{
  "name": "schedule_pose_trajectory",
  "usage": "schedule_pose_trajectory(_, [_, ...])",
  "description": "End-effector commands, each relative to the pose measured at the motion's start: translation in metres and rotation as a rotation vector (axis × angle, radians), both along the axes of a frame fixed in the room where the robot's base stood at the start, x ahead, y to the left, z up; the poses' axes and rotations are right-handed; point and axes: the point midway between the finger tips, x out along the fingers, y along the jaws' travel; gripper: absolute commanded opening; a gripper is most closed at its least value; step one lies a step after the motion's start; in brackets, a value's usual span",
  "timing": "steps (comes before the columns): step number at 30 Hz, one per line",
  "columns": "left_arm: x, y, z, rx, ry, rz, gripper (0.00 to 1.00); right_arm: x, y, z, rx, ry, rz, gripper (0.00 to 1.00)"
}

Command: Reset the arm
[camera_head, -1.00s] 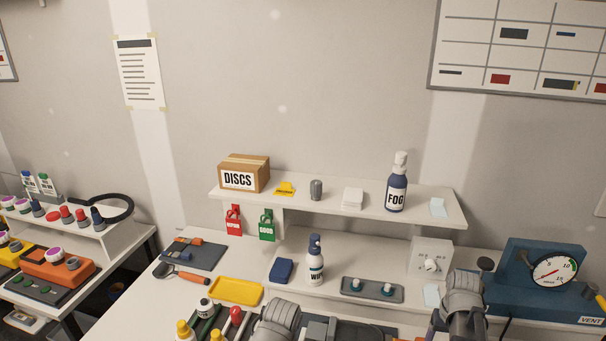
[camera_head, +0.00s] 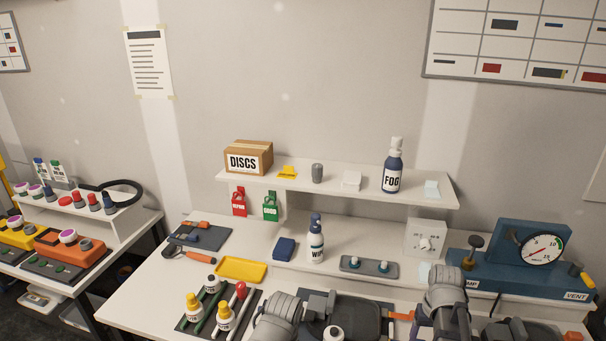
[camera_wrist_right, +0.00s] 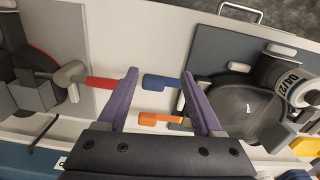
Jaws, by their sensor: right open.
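My right gripper (camera_wrist_right: 160,105) shows in the right wrist view as two purple fingers, apart with nothing held between them. Beyond the gap, a blue handle (camera_wrist_right: 160,82) and an orange handle (camera_wrist_right: 155,119) lie on the white surface. A red-handled tool (camera_wrist_right: 100,82) is left of the fingers, and a dark round mesh piece (camera_wrist_right: 245,108) is to the right. In the head view my right arm is at the lower right of the bench, its fingers hardly visible. My left arm is at the bottom centre. Its fingertips cannot be made out.
A shelf (camera_head: 300,187) carries a DISCS box (camera_head: 247,158) and a FOG bottle (camera_head: 392,168). Below are a WIPE bottle (camera_head: 316,240), a yellow tray (camera_head: 241,270) and a blue gauge unit (camera_head: 510,262). Yellow-capped bottles (camera_head: 195,306) stand at the front left.

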Motion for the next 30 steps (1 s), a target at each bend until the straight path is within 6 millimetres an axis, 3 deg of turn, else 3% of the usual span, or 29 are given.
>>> schedule_pose_trajectory(11, [0.0, 0.0, -0.015, 0.0, 0.0, 0.0, 0.5, -0.008, 0.091, -0.015, -0.022, 0.02, 0.16, 0.68])
schedule_pose_trajectory(18, [0.0, 0.0, -0.032, 0.0, 0.0, 0.0, 0.5, -0.038, 0.187, -0.031, -0.056, 0.037, 0.348, 0.68])
schedule_pose_trajectory(21, [0.0, 0.0, -0.037, 0.0, 0.0, 0.0, 0.5, -0.053, 0.218, -0.036, -0.069, 0.04, 0.414, 0.68])
schedule_pose_trajectory(25, [0.0, 0.0, -0.041, 0.0, 0.0, 0.0, 0.5, -0.067, 0.242, -0.039, -0.081, 0.042, 0.47, 0.68])
schedule_pose_trajectory(30, [0.0, 0.0, -0.042, 0.0, 0.0, 0.0, 0.5, -0.074, 0.254, -0.04, -0.089, 0.044, 0.497, 0.68])
